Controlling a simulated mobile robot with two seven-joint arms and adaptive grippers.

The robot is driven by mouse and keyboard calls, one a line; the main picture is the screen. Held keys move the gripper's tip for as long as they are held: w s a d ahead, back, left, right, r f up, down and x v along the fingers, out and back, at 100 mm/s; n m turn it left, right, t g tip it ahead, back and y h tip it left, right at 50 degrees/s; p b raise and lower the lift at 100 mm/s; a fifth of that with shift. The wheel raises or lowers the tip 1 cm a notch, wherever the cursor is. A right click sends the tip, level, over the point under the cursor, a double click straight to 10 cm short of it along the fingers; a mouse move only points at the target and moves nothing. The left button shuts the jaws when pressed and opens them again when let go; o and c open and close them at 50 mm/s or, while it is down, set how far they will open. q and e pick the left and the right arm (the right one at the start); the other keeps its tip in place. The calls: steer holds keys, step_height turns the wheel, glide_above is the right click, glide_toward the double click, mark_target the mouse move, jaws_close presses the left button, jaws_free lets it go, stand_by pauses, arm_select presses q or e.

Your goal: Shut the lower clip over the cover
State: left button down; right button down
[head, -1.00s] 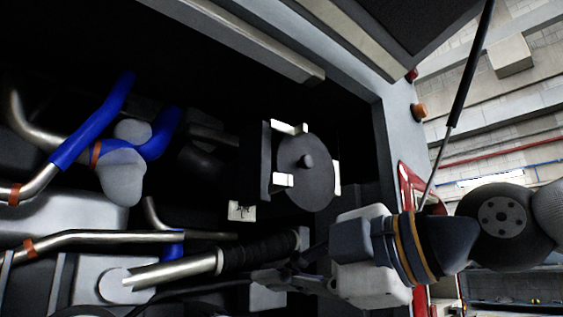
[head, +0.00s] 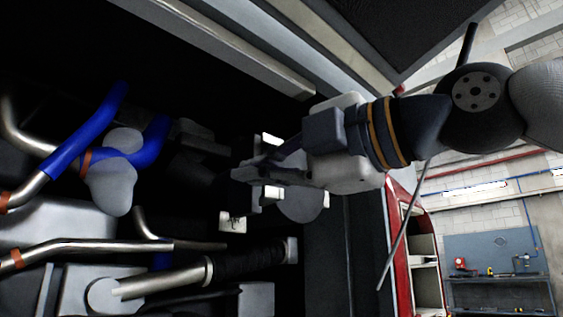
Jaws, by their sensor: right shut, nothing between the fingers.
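The round dark cover (head: 302,208) shows only as a lower part beneath my right gripper; the rest is hidden. White clip pieces show around it: one at the upper left (head: 272,139), one just below my fingers (head: 273,193), and one at the right edge (head: 326,199). I cannot tell for sure which is the lower clip, or whether it is shut. My right gripper (head: 240,174) reaches in from the right across the cover, its fingers shut and empty, pointing left. Whether they touch a clip is unclear. My left gripper is not in view.
A white piece with dark marks (head: 232,221) sits below left of the cover. A black-sleeved metal pipe (head: 245,265) runs beneath. Blue hoses (head: 85,125) and metal pipes fill the left. A grey frame edge (head: 225,45) runs above. A thin strut (head: 405,225) stands at right.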

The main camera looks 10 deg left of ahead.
mark_target(264, 197)
steer(key=w, duration=0.2)
steer(key=w+a, duration=0.1)
steer(key=w, duration=0.2)
steer(key=shift+a, duration=0.1)
stand_by(0.3)
steer(key=shift+w+d+n+g+y, duration=0.1)
steer(key=shift+d+n+g+y, duration=0.15)
steer(key=shift+n+g, duration=0.25)
steer(key=shift+w+d+n+g+y, duration=0.15)
steer(key=shift+n+g+y, duration=0.15)
steer(key=shift+g, duration=0.4)
